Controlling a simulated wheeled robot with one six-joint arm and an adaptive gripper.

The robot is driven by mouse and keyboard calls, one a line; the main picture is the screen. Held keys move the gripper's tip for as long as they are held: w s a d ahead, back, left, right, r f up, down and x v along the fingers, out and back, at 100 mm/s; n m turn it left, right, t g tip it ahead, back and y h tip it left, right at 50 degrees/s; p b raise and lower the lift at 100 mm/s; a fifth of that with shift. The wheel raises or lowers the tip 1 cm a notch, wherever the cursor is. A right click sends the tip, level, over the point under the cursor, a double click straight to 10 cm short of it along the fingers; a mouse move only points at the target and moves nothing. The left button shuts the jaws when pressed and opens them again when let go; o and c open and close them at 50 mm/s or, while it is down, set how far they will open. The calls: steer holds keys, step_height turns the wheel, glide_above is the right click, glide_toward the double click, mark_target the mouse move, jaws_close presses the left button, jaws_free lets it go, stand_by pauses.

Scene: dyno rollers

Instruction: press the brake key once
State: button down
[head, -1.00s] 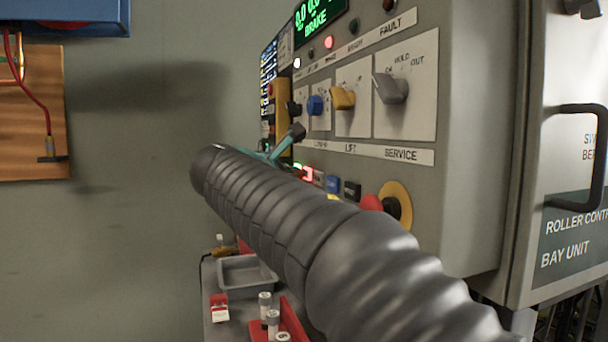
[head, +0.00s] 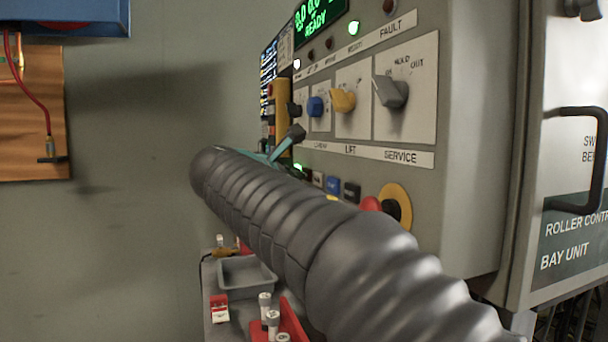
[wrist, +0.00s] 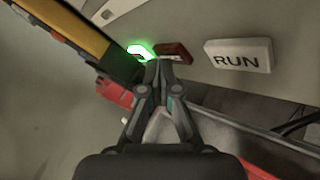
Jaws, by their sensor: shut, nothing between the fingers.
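In the wrist view a dark red key (wrist: 173,50), its label unreadable and probably the brake key, sits between a lit green key (wrist: 141,51) and a white RUN key (wrist: 238,55). My gripper (wrist: 164,63) is shut and empty, its fingertips at the lower left edge of the red key. I cannot tell whether they touch it. In the head view my arm hides most of the gripper; a teal and grey part (head: 288,142) shows beside the panel.
Yellow (head: 342,101), blue (head: 316,106) and grey (head: 390,91) knobs stand out from the panel above the keys. A red emergency button (head: 371,204) on a yellow ring is at right. A grey tray (head: 246,272) lies below.

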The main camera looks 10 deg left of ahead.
steer(key=shift+s+a, duration=0.3)
steer(key=shift+a, duration=0.2)
steer(key=shift+s+a+p, duration=0.35)
steer(key=shift+s+a, duration=0.1)
steer(key=shift+a, duration=0.25)
steer(key=shift+s+a+p, duration=0.4)
steer(key=shift+a, duration=0.3)
steer(key=shift+s+a+p, duration=0.35)
steer(key=shift+s+a, duration=0.1)
steer(key=shift+a, duration=0.25)
